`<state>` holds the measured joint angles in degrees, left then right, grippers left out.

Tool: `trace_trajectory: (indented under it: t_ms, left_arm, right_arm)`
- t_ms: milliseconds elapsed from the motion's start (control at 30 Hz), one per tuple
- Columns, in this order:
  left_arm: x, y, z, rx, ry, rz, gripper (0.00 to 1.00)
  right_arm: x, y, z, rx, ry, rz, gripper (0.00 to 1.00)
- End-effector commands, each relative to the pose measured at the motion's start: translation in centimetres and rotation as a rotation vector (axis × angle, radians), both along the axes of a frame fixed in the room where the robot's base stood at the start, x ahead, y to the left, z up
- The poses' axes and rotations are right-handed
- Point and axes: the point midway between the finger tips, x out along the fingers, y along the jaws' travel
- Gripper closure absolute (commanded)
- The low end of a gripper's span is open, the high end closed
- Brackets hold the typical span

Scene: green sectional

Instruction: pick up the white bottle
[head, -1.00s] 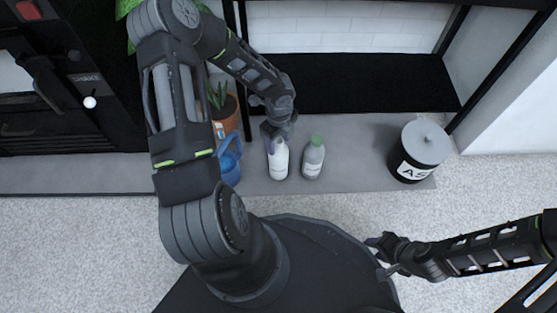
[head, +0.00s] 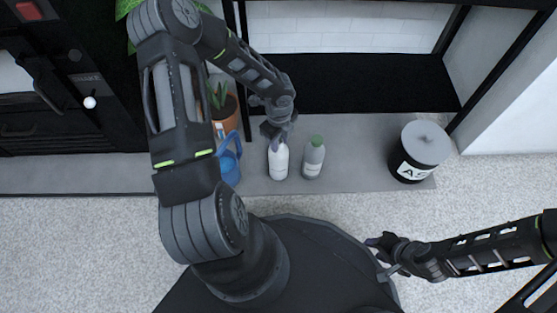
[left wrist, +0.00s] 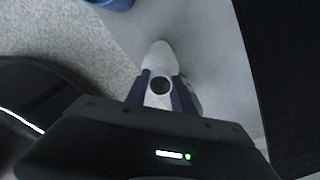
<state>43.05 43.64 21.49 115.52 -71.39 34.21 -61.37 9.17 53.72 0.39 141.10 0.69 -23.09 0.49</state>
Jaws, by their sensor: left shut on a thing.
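The white bottle (head: 278,163) stands upright on the grey ledge (head: 360,150), left of a grey bottle with a green cap (head: 314,157). My left gripper (head: 277,140) is at the top of the white bottle, shut on it. In the left wrist view the two dark fingers (left wrist: 160,92) sit on either side of the white bottle (left wrist: 158,58). My right gripper (head: 376,243) is low on the right, away from the bottles; its finger gap is too small to judge.
A blue watering can (head: 229,160) and a potted plant (head: 224,110) stand close left of the white bottle. A black bin with a grey lid (head: 420,152) stands to the right. The ledge between the green-capped bottle and the bin is clear.

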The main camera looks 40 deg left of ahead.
Motion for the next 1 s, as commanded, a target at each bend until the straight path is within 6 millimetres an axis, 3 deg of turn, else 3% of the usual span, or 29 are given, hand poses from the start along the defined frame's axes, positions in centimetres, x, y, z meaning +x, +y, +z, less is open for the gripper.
trace_trajectory:
  t_ms: [1000]
  left_arm:
    - [0.04,0.00,0.50,0.000,-0.001,0.000,1.00]
  right_arm:
    - [-0.03,0.00,0.32,0.000,0.001,0.000,0.64]
